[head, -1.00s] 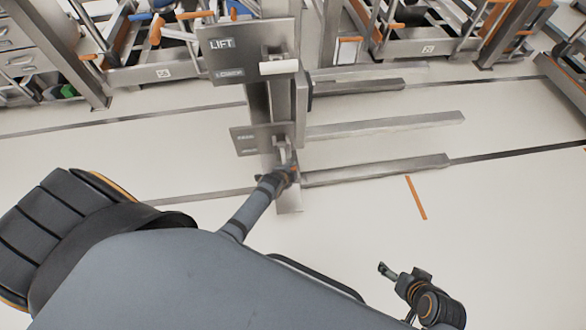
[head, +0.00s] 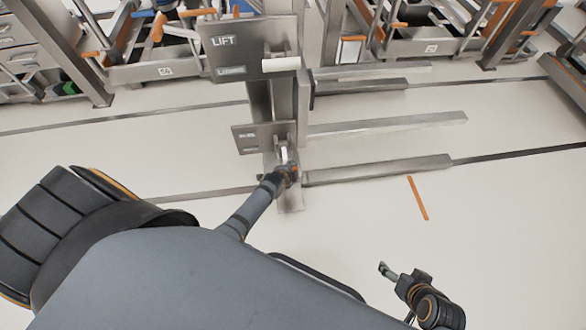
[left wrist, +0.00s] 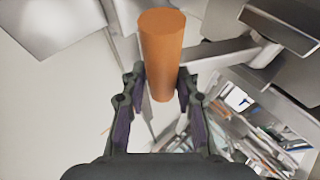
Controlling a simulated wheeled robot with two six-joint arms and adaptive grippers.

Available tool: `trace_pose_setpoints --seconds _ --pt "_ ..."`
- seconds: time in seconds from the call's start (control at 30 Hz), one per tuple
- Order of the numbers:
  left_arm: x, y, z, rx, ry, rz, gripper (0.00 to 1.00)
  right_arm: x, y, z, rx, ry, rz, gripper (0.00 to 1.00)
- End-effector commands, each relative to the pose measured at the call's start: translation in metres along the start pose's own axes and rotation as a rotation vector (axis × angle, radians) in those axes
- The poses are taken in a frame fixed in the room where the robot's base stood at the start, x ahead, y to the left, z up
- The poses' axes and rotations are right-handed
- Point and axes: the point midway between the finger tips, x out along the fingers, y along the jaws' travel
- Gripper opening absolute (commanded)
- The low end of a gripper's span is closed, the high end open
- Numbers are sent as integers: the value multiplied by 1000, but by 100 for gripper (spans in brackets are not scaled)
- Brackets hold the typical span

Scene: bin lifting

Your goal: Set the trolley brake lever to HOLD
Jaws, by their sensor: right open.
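The grey trolley mast carries an upper plate marked LIFT (head: 222,62) and a lower plate (head: 246,141) whose label is too small to read. A lever (head: 284,153) stands out in front of the lower plate. My left gripper (head: 290,170) is at this lever, low on the mast. My right gripper (head: 385,270) is open and empty above the floor at lower right.
A pale handle (head: 280,64) sticks out from the upper plate. Long grey fork bars (head: 385,170) reach right from the mast, low over the floor. Racks with orange parts (head: 165,55) stand behind. The floor around the orange floor strip (head: 418,198) is clear.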

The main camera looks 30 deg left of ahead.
Motion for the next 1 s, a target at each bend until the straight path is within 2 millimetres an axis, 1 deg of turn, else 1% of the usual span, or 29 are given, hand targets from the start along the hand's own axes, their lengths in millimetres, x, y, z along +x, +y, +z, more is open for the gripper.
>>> trace_pose_setpoints --seconds 0.03,0.1,0.13,0.4,0.53,0.67,0.9,1.0 --pt "0 4 1 -1 -2 6 37 0 0 0 0 0 0 75" --pt "0 3 1 0 -2 4 46 0 0 0 0 -1 0 75" --pt "0 2 1 0 -1 4 49 0 0 0 0 -1 0 75" --pt "0 0 0 0 0 -1 49 0 0 0 1 0 0 75" --pt "-8 0 0 1 0 -2 49 0 0 -1 1 1 0 75" --pt "-30 0 1 1 0 -2 49 0 0 0 0 0 0 75" --pt "-84 1 0 1 0 -1 49 0 0 0 0 0 0 75" --pt "-102 1 0 1 0 0 49 0 0 0 0 0 0 75"
